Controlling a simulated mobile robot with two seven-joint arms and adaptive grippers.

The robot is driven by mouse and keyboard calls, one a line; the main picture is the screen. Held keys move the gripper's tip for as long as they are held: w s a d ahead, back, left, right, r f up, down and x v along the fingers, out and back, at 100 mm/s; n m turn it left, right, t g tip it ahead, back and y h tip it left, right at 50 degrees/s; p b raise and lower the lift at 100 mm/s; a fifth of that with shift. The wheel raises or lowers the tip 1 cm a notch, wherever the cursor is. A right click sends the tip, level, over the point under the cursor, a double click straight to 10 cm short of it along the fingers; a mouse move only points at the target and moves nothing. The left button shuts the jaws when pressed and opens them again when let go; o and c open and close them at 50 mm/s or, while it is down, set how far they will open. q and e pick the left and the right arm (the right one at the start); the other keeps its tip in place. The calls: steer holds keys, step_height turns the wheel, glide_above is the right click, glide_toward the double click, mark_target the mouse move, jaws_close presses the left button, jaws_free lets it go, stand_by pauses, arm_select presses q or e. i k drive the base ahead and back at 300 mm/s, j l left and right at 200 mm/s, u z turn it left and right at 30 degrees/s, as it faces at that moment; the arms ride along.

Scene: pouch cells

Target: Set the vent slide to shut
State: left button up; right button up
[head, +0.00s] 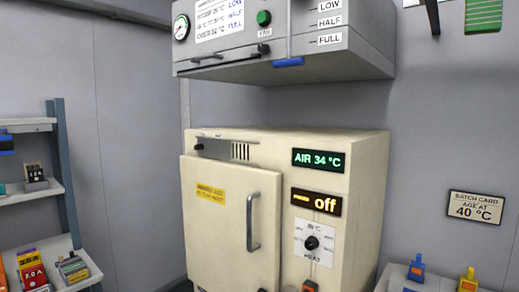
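The cream oven (365,190) stands in the middle of the head view. Along the top of its front, above the door (215,230), is a dark slot with a small dark knob (199,146) at its left end. A grille of dark upright slits (240,151) lies right of the slot. This looks like the vent slide, with the knob away from the grille; no position labels are readable there. Neither of my grippers is in view.
A grey hood (285,66) with LOW, HALF and FULL labels hangs above the oven. The oven displays read AIR 34 °C (318,160) and off (316,202). Shelves (35,195) stand left; a surface with blue and yellow items (425,280) is lower right.

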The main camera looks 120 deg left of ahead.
mark_target(221, 148)
steer(key=u, duration=4.25)
steer(key=i+j, duration=0.75)
steer(key=i, duration=0.1)
